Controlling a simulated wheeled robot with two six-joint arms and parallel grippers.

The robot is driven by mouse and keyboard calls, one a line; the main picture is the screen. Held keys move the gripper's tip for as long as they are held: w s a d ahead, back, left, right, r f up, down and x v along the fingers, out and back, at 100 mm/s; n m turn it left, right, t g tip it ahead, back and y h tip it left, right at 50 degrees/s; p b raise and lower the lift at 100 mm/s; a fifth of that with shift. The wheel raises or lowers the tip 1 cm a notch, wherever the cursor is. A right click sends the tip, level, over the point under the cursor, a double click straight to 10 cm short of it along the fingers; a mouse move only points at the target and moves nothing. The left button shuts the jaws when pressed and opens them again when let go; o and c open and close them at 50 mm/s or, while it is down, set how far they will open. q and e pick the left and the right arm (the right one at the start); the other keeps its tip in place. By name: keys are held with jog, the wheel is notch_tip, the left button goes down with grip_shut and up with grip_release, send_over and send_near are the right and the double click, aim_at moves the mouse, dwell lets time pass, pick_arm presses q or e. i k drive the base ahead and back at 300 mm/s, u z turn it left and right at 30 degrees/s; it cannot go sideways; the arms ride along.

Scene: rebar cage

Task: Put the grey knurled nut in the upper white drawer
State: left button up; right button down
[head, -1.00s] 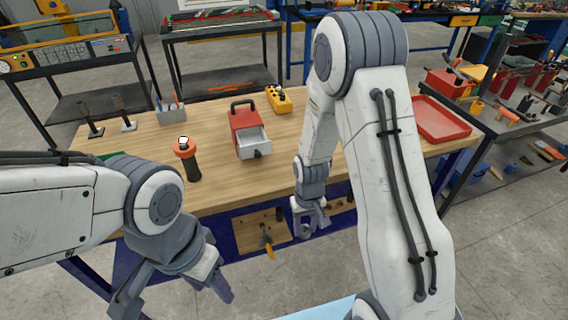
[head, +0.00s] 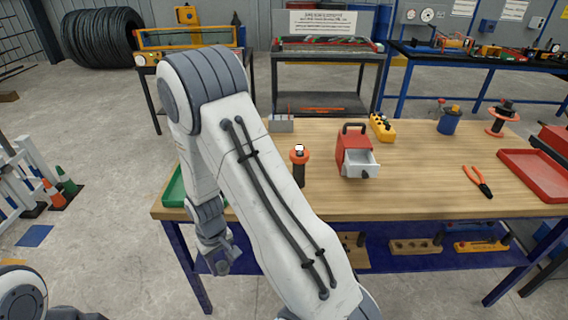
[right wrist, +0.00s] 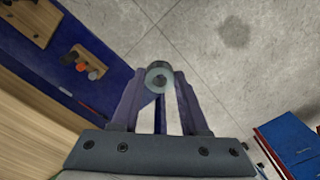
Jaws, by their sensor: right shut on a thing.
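The grey knurled nut (right wrist: 159,76) is a ring with a round hole, held between the fingertips of my right gripper (right wrist: 160,88) in the right wrist view. In the head view, my right gripper (head: 222,262) hangs in front of the bench's front edge, below the top; the nut is hard to make out there. The upper white drawer (head: 361,164) stands pulled out of a small red cabinet (head: 353,146) on the bench, to the right of and beyond the gripper. A dark knob is on its front. My left gripper is out of view.
The wooden bench (head: 420,195) carries an orange-topped dark post (head: 299,170) left of the cabinet, a yellow block (head: 382,127), orange pliers (head: 478,181), a red tray (head: 535,175) and a green tray (head: 174,190). A lower blue shelf holds wooden blocks.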

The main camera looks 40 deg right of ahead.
aim_at(360, 162)
jog(key=u, duration=1.45)
jog(key=k, duration=1.05)
jog(key=z, duration=1.75)
jog(key=i, duration=0.45)
jog(key=z, duration=0.1)
